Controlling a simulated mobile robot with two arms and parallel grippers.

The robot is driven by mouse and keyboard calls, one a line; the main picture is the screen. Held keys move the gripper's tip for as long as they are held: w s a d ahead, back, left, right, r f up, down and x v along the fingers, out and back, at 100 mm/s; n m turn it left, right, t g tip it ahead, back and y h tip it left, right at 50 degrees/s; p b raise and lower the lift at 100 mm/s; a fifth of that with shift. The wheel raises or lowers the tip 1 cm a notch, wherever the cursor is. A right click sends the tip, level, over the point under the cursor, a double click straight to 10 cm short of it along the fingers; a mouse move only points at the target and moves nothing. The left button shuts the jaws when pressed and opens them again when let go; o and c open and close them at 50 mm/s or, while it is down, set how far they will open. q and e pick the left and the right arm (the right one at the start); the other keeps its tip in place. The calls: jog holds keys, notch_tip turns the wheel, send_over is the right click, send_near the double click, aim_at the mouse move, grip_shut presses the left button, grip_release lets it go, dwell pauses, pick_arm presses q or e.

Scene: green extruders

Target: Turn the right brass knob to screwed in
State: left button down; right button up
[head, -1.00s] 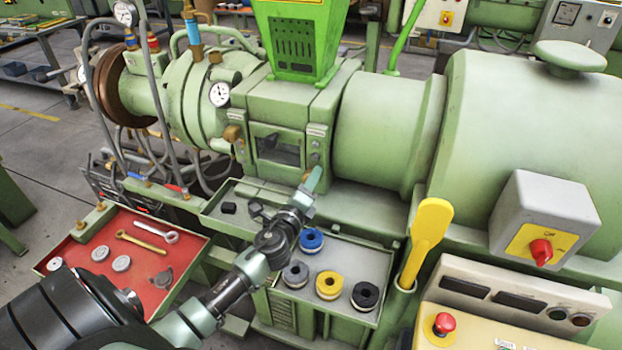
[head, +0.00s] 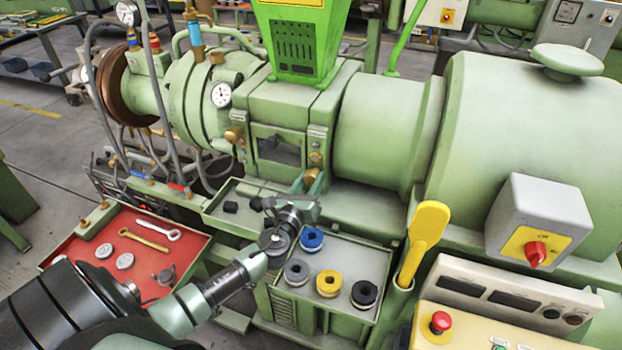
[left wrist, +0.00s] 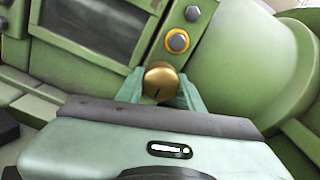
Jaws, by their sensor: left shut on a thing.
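The right brass knob (head: 311,176) sits low on the right of the green machine's windowed block. My left gripper (head: 309,183) comes at it from the front and is shut on it. In the left wrist view the round knob (left wrist: 161,82) shows between the two teal fingers, with a short dark mark on its face. The fingers hide its sides. How far it is screwed in cannot be told. The left brass knob (head: 234,134) is at the block's left side, apart from my gripper. My right gripper is not in view.
A dark window (left wrist: 92,25) and an orange-ringed button (left wrist: 177,41) are close above the knob. Below are a tray with several spools (head: 328,283), a red tray with tools (head: 128,213) and a yellow handle (head: 424,240).

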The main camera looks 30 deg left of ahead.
pick_arm(q)
jog(key=shift+d+f+m, duration=0.1)
jog(key=shift+f+m, duration=0.15)
jog(key=shift+m, duration=0.15)
jog(key=c, duration=0.9)
grip_release()
jog(key=shift+r, duration=0.1)
jog(key=shift+s, duration=0.1)
jog(key=b+v, duration=0.1)
jog(key=v, duration=0.6)
jog(key=shift+s, duration=0.35)
